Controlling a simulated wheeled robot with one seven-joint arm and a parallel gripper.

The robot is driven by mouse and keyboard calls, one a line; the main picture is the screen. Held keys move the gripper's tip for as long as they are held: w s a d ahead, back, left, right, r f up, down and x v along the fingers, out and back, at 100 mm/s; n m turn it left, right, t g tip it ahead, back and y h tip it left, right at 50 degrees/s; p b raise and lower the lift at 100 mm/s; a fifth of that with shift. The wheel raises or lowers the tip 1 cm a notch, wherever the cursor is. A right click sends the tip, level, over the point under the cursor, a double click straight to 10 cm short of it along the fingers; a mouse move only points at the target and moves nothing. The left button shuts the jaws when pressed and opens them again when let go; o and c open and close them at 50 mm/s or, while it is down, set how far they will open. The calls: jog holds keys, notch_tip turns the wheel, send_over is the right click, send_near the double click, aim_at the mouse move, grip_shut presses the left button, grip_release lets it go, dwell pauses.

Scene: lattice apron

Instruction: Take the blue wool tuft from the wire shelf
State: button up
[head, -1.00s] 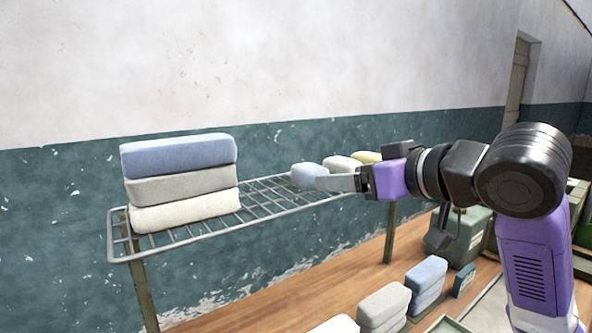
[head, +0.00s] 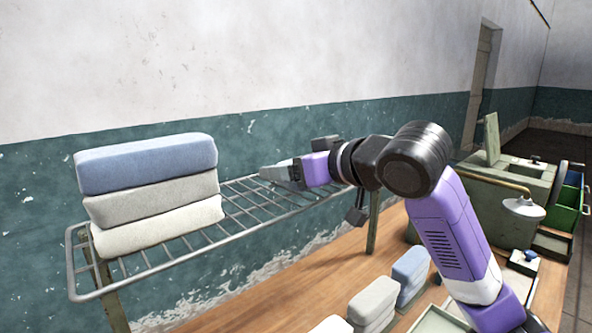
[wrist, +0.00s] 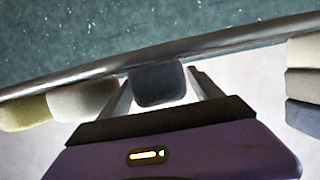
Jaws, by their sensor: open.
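The blue wool tuft (wrist: 159,85) shows in the wrist view as a dark, rounded block between the two fingers of my gripper (wrist: 163,92). The gripper is open, with a finger on each side of the tuft; I cannot tell whether either touches it. In the head view my gripper (head: 276,172) is over the far part of the wire shelf (head: 150,275), and I cannot make out the tuft there. A cream tuft (wrist: 82,101) and a yellow tuft (wrist: 24,113) sit beside it in the wrist view.
A stack of blue, grey and cream blocks (head: 150,190) stands on the shelf's near end. The shelf's front rail (wrist: 60,82) crosses the wrist view. Below are grey and blue blocks (head: 410,275) and a green box-like unit (head: 490,200). The shelf's middle is bare.

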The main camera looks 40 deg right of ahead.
jog(key=shift+w+f, duration=0.15)
jog(key=shift+w, duration=0.4)
jog(key=c, duration=1.4)
